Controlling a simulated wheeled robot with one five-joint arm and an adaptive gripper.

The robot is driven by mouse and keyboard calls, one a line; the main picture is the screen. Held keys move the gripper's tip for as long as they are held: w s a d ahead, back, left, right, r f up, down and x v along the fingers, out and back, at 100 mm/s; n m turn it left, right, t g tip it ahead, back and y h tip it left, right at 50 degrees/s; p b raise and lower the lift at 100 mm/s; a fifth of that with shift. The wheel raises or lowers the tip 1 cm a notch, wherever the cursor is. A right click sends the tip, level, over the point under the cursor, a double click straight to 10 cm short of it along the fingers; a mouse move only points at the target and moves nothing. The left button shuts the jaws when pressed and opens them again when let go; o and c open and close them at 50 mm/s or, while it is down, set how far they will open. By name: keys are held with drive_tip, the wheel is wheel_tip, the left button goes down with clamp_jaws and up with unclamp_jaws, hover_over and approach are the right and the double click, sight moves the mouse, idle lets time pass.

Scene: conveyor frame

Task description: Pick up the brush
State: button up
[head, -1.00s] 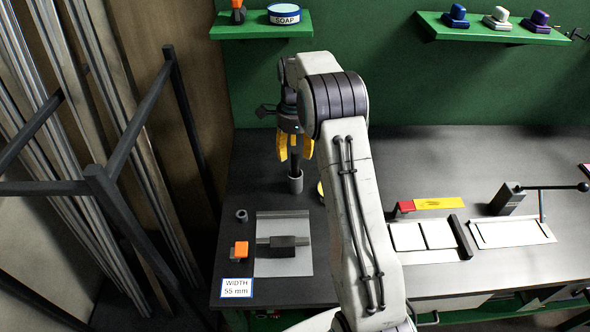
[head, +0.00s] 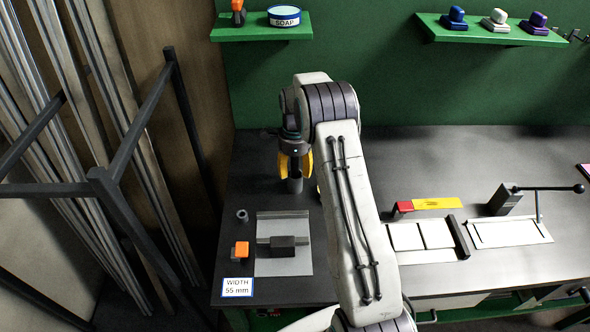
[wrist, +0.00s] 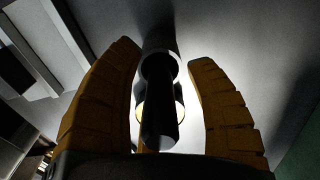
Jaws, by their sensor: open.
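The brush shows as a dark upright handle (wrist: 158,120) in the wrist view, between my two fingers. It rises from a dark round cup (head: 295,186), whose rim also shows in the wrist view (wrist: 162,62). My gripper (head: 296,168) points down over the cup on the table's left part. Its yellow fingers stand on either side of the handle, with a gap on both sides in the wrist view (wrist: 164,55). The gripper is open. In the head view the fingers hide the handle, and the brush's lower end is hidden in the cup.
A grey plate with a dark block (head: 283,247) lies in front of the cup. An orange-topped piece (head: 241,249) and a small ring (head: 242,215) are beside it. A metal rack (head: 110,180) stands left of the table. A shelf with a soap tin (head: 284,16) hangs behind.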

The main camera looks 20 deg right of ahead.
drive_tip(key=shift+o, duration=0.2)
clamp_jaws()
idle(0.4)
